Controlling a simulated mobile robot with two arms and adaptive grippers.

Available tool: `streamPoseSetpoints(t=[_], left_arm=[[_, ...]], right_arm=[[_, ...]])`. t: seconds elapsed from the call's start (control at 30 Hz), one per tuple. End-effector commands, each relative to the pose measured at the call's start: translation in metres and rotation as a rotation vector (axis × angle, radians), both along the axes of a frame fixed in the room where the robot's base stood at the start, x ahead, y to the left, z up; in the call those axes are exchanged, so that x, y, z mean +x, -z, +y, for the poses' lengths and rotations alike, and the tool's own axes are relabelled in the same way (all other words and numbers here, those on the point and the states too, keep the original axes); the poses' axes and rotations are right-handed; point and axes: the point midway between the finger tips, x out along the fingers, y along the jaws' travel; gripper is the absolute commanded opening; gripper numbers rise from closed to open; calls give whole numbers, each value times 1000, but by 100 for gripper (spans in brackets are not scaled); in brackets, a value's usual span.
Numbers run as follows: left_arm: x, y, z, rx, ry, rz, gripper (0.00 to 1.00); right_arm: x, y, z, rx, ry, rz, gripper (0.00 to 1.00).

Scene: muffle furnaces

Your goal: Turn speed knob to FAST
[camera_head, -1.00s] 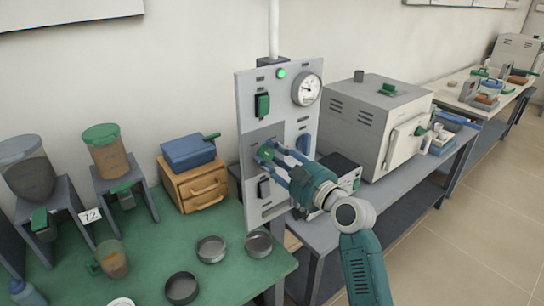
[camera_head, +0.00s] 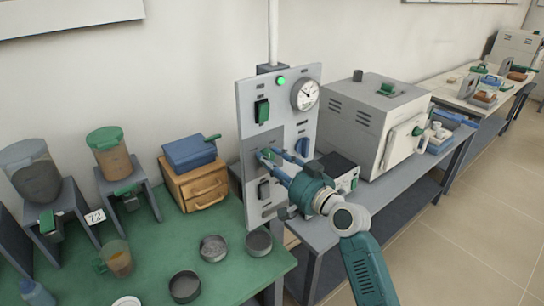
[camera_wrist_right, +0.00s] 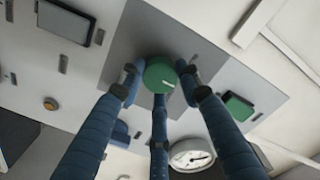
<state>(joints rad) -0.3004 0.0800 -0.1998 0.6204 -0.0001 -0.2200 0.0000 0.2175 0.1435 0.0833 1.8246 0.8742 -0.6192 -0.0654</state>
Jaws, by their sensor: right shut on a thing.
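A round green knob (camera_wrist_right: 159,79) with a white mark sits on the darker grey plate of the control panel (camera_head: 308,90). In the wrist view the blue fingers of my right gripper (camera_wrist_right: 160,84) close around the knob's rim. In the head view my right gripper (camera_head: 268,156) reaches the panel from the lower right, and its fingers cover much of the knob. Any FAST or SLOW lettering is too small to read. My left gripper is not in view.
The panel also carries a gauge (camera_head: 305,94), a lit green lamp (camera_head: 281,81), green switch (camera_head: 262,111) and blue knob (camera_head: 302,147). A furnace (camera_head: 375,125) stands to the right. The green table (camera_head: 150,265) at left holds several pans and hoppers.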

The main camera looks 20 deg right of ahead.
Motion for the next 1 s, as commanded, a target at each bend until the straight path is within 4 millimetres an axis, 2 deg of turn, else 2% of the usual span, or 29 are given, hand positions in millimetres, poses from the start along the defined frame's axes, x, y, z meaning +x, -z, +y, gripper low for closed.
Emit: streamPoseSetpoints(t=[0.03, 0.6, 1.0], left_arm=[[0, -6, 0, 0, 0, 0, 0], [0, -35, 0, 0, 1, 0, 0], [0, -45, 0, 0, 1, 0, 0]], right_arm=[[1, -11, -2, 45, 6, 0, 8], [2, -10, -5, 535, 6, 174, 8], [2, -8, -6, 731, 8, 246, 8]])
